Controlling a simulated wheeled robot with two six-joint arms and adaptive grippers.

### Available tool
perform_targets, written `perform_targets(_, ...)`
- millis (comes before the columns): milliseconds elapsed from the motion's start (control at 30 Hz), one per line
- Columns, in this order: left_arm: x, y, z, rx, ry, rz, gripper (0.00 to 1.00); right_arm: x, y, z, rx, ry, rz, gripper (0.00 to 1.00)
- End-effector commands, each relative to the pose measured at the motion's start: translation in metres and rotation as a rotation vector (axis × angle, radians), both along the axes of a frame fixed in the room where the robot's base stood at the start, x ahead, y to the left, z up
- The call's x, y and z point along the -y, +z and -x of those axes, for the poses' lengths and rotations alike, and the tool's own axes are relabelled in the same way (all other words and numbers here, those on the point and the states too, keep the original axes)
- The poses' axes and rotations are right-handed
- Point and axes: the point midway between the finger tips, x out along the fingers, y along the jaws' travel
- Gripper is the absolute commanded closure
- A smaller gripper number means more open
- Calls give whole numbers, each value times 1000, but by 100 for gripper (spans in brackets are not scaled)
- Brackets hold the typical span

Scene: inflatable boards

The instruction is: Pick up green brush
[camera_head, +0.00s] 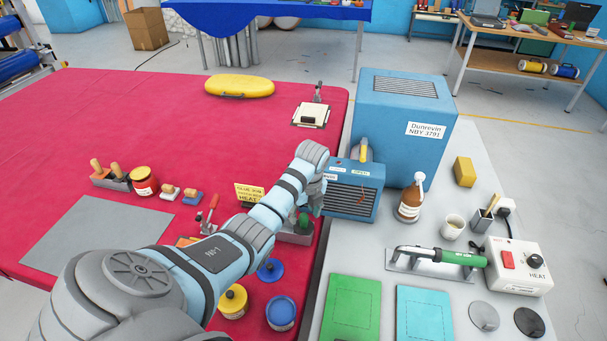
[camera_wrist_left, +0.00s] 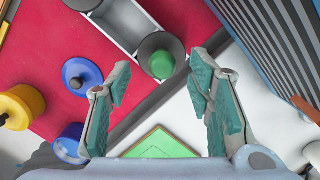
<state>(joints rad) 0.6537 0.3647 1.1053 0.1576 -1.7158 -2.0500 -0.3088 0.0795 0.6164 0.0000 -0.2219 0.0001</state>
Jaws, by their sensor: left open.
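A green-topped thing, likely the green brush (camera_wrist_left: 161,65), stands with a dark round part at the near end of a grey box (camera_wrist_left: 115,28) in the left wrist view. In the head view the green top (camera_head: 304,221) shows just under my left gripper (camera_head: 311,207), in the grey box (camera_head: 291,238) at the red table's right edge. My left gripper is open and empty. In the left wrist view its two fingers stand on either side below the green top, apart from it. My arm hides part of the box in the head view. My right gripper is not in view.
A blue machine (camera_head: 404,120) with a smaller vented unit (camera_head: 352,192) stands close right of my gripper. A brown bottle (camera_head: 410,199) and a green-handled iron (camera_head: 437,258) are on the grey bench. Yellow (camera_head: 233,302) and blue (camera_head: 281,313) tins stand near my arm.

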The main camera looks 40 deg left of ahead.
Motion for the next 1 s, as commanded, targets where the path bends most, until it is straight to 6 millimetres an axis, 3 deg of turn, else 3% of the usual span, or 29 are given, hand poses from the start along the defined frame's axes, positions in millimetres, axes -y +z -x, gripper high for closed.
perform_targets(133, -1, -28, 0, -2, -1, 2, 53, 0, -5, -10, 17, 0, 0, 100)
perform_targets(367, -2, -32, -1, 1, -1, 0, 53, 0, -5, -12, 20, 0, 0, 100)
perform_targets(667, -2, -31, -1, 1, -1, 0, 99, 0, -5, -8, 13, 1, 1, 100)
perform_targets(1000, -2, -29, -1, 0, -1, 0, 100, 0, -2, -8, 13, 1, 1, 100)
